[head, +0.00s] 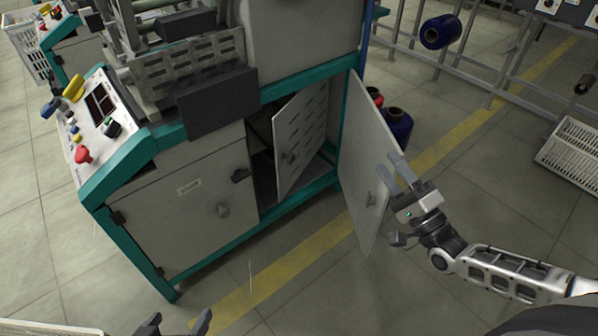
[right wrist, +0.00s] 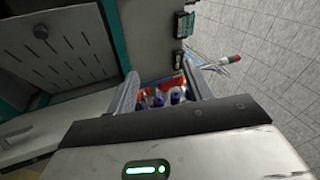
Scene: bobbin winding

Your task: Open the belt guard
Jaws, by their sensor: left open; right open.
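The slotted grey panel, which looks like the belt guard (head: 303,125), stands at an angle inside the machine's cabinet, with a dark gap at its left. It has a small dark knob (head: 288,158). In the right wrist view the slotted panel (right wrist: 65,60) fills the upper left. The outer grey cabinet door (head: 362,150) stands swung open to the right. My right gripper (head: 393,170) is open and empty at this door's outer edge, apart from the slotted panel; I cannot tell if it touches the door. My left gripper (head: 180,324) is open at the bottom edge, mostly out of frame.
A second, closed cabinet door (head: 190,205) with a knob is left of the opening. A control panel (head: 98,115) with buttons is at the far left. Blue bobbins (head: 397,126) stand behind the open door. The floor in front is clear. A white crate (head: 572,150) is at right.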

